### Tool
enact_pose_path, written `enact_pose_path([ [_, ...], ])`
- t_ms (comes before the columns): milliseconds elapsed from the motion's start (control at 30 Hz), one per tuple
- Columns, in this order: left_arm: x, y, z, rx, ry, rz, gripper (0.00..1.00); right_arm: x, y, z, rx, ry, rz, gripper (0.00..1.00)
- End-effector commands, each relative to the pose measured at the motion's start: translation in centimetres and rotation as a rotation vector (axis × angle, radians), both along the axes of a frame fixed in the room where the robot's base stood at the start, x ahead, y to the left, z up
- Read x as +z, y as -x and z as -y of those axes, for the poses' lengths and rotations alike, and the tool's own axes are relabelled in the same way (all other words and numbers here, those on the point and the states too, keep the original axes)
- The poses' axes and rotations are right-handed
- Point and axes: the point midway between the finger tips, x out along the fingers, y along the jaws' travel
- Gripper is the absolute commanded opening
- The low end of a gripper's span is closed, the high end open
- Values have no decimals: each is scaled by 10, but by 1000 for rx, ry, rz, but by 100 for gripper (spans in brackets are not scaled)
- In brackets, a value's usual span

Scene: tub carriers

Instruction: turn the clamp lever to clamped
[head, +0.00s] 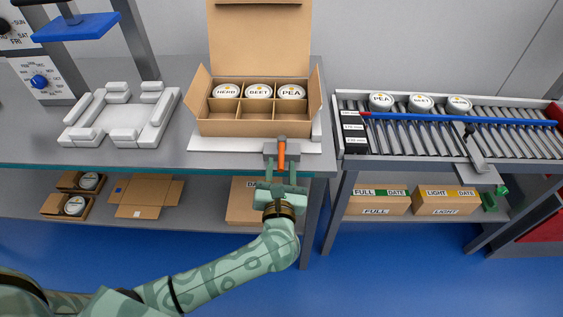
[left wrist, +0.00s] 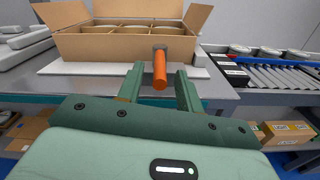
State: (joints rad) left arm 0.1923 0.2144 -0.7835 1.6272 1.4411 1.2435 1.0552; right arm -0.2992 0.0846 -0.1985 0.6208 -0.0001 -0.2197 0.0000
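The clamp lever (head: 281,156) has an orange handle on a grey block at the bench's front edge, in front of the carton. Its handle points toward me; it also shows in the left wrist view (left wrist: 160,72). My left gripper (head: 282,172) is open, with one finger on each side of the lever. In the left wrist view the handle's end lies between the fingertips, with a gap visible on both sides. The open carton (head: 240,127) stands on a white board behind the lever, with labelled tubs in its back row and empty front compartments. My right gripper is not in view.
A white fixture (head: 124,134) stands left on the bench. The roller conveyor (head: 425,145) at the right carries three tubs (head: 381,101) behind a blue bar (head: 470,119). Cartons (head: 376,202) lie on the shelves below. Bench space between fixture and carton is clear.

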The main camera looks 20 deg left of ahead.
Motion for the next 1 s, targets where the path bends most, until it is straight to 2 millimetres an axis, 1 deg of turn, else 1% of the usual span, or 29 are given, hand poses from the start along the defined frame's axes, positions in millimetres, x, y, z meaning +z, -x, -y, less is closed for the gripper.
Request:
enact_pose_path([
  [33, 0, -7, -2, -1, -3, 2, 36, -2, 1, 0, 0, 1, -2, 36],
  [100, 0, -15, -4, 0, -2, 1, 36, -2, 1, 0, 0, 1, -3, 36],
  [200, 0, -21, -6, -1, -2, 0, 36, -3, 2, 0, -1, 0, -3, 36],
  [500, 0, -23, -7, -1, -2, 0, 36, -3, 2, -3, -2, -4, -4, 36],
  [567, 0, -23, -6, -1, -2, 0, 19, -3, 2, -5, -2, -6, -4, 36],
  [600, 0, -23, -6, -1, -2, 0, 8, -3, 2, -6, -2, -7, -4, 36],
  [633, 0, -23, -6, -1, -2, 0, 0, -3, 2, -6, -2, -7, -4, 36],
  [1000, -1, -25, -10, 14, 0, 0, 0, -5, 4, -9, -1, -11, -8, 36],
])
